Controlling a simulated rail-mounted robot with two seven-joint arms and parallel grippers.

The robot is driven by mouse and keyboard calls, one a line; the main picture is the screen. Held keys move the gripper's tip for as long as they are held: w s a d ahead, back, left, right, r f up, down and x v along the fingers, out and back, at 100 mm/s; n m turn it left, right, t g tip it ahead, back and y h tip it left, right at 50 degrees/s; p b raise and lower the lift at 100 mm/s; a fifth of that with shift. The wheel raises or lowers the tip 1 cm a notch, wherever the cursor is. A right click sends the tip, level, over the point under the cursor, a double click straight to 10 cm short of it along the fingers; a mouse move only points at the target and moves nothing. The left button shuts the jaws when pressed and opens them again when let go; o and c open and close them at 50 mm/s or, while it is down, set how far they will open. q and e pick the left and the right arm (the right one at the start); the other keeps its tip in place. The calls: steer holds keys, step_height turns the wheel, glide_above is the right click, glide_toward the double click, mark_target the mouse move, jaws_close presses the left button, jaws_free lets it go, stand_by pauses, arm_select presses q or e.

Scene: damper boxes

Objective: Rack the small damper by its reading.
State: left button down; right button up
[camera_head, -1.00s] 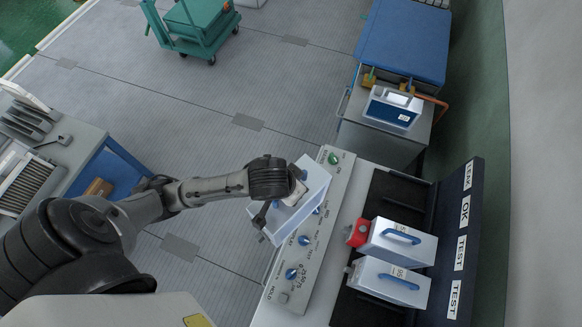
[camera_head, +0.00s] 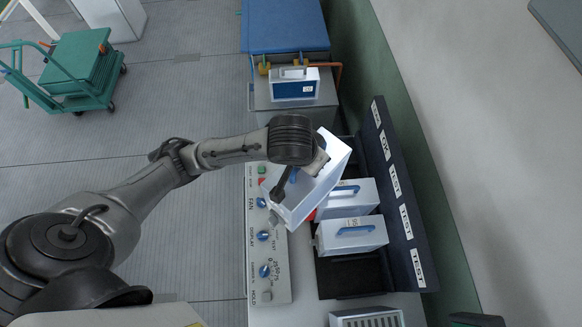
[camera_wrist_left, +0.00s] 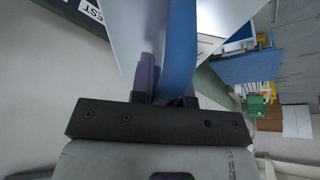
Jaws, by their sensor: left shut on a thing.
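My left gripper (camera_head: 290,182) is shut on the blue handle of a pale box-shaped damper (camera_head: 334,160), held tilted above the console and the rack's near edge. In the left wrist view the blue handle (camera_wrist_left: 181,45) runs between the fingers. Two similar boxes with blue handles stand in the black rack: an upper box (camera_head: 365,194), partly hidden by the held one, with a bit of red at its left end, and a lower box (camera_head: 352,238). The rack's label board (camera_head: 396,195) reads LEAK, OK, then TEST several times. My right gripper is out of view.
A grey console (camera_head: 265,282) with blue knobs and words such as FAN, DISPLAY and HOLD lies left of the rack. A blue-white instrument (camera_head: 294,84) stands beyond it. The rack floor (camera_head: 350,277) below the lower box is bare. A green cart (camera_head: 77,66) stands far left.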

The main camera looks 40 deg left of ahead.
arm_select(q)
steer(key=w+r, duration=0.6)
steer(key=w, duration=0.1)
steer(key=shift+d+b, duration=0.2)
steer(key=shift+b, duration=0.1)
steer(key=w+f, duration=0.2)
steer(key=w, duration=1)
steer(key=w+a+f+m+g+h+b, duration=0.1)
steer(key=w+f+m+h+b, duration=0.2)
steer(key=f+m, duration=0.5)
step_height(320, 180, down, 4)
steer(key=shift+w+r+b, duration=0.15)
steer(key=shift+w+b, duration=0.65)
steer(key=shift+w, duration=0.2)
steer(key=shift+a+r+p, duration=0.1)
steer(key=shift+p, duration=0.2)
